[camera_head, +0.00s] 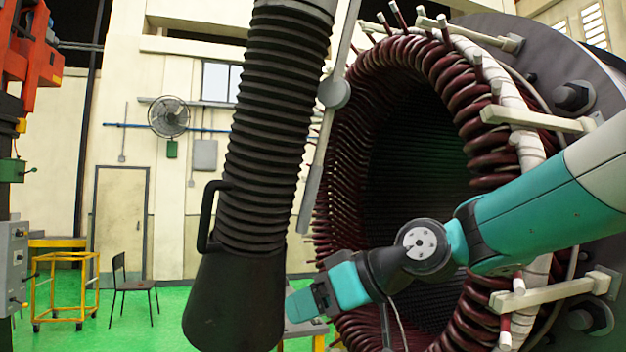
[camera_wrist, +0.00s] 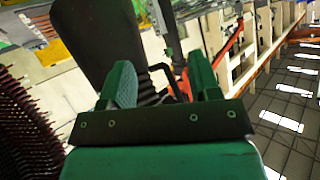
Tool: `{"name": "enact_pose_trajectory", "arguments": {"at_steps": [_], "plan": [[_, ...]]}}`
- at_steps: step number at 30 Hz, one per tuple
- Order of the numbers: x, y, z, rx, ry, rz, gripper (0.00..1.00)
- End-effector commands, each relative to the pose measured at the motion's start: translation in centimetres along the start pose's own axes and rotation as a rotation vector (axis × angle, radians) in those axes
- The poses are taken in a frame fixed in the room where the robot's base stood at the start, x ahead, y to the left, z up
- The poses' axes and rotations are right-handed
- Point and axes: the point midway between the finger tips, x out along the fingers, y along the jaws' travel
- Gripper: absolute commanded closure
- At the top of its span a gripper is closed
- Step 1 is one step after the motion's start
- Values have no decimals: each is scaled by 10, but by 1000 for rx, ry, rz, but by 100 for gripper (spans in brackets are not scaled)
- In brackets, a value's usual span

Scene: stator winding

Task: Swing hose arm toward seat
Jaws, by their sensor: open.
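The hose arm is a thick black ribbed hose (camera_head: 268,130) that hangs down to a smooth flared nozzle (camera_head: 235,305). A loop handle (camera_head: 207,215) sits on the hose's left side, above the nozzle. My teal gripper (camera_head: 292,304) is beside the nozzle's lower right side; its tips are partly hidden there. In the wrist view the two green fingers (camera_wrist: 163,82) stand apart with nothing held between them. The dark nozzle (camera_wrist: 95,35) and the handle (camera_wrist: 162,72) lie beyond them. A dark chair (camera_head: 133,287), the only seat I can make out, stands on the floor at the left.
The large stator (camera_head: 480,110), with dark red coils and pale protruding bars, fills the right side, close to my arm. A thin grey arm (camera_head: 330,130) hangs next to the hose. A yellow cart (camera_head: 62,288) stands left of the chair. Green floor is open around the chair.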

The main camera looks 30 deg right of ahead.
Motion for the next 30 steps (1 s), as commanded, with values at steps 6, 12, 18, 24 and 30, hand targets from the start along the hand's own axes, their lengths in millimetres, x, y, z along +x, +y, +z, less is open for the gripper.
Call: {"name": "enact_pose_trajectory", "arguments": {"at_steps": [6, 12, 18, 24, 30], "plan": [[-98, 89, -105, -97, 372, 224, 43], [-141, 113, -134, -154, 501, 311, 43], [-127, 118, -148, -160, 511, 310, 43], [-90, 128, -171, -157, 508, 308, 43], [-52, 140, -195, -158, 507, 308, 43]]}}
